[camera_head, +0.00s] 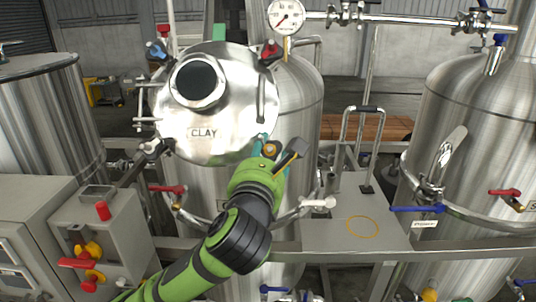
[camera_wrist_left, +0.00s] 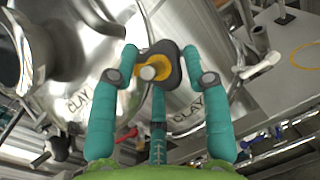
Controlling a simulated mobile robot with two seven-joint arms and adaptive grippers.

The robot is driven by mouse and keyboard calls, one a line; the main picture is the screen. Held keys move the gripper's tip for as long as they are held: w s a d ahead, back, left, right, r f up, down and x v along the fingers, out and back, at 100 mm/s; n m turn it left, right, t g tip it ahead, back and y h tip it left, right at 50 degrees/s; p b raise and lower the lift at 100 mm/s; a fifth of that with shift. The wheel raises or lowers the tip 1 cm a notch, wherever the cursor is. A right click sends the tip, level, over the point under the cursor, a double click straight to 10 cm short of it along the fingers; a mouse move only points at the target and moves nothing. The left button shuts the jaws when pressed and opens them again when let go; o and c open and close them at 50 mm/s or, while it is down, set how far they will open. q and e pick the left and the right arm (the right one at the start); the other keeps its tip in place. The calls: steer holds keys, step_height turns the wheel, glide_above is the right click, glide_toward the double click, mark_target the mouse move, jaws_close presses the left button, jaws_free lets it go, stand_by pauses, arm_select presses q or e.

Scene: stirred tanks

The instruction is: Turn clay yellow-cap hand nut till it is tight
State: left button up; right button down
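The clay yellow-cap hand nut (camera_wrist_left: 163,66) shows in the left wrist view as a dark lobed knob with a yellow cap and a pale bolt end in its middle. In the head view the nut (camera_head: 270,150) sits at the lower right rim of the round steel lid (camera_head: 226,118) marked CLAY, partly hidden by my gripper. My left gripper (camera_wrist_left: 160,60) has its teal fingers around the knob, tips bent in against its edges from left, right and below. In the head view my left gripper (camera_head: 268,147) is at the nut. My right gripper is out of view.
Blue-capped (camera_head: 157,50), red-capped (camera_head: 270,53) and white-capped (camera_head: 151,148) hand nuts sit around the lid. A control box (camera_head: 110,240) stands at lower left. A red-handled valve (camera_head: 168,189) and a steel platform (camera_head: 358,215) are near my arm.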

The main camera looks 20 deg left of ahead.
arm_select(q)
steer(key=shift+r+m+h+p, duration=0.15)
steer(key=shift+m+h+p, duration=0.35)
steer(key=shift+p, duration=0.6)
steer(key=shift+a+m, duration=0.1)
steer(key=shift+m, duration=0.4)
steer(key=shift+f, duration=0.2)
steer(key=o, duration=1.1)
steer(key=shift+w, duration=0.1)
steer(key=shift+r, duration=4.95)
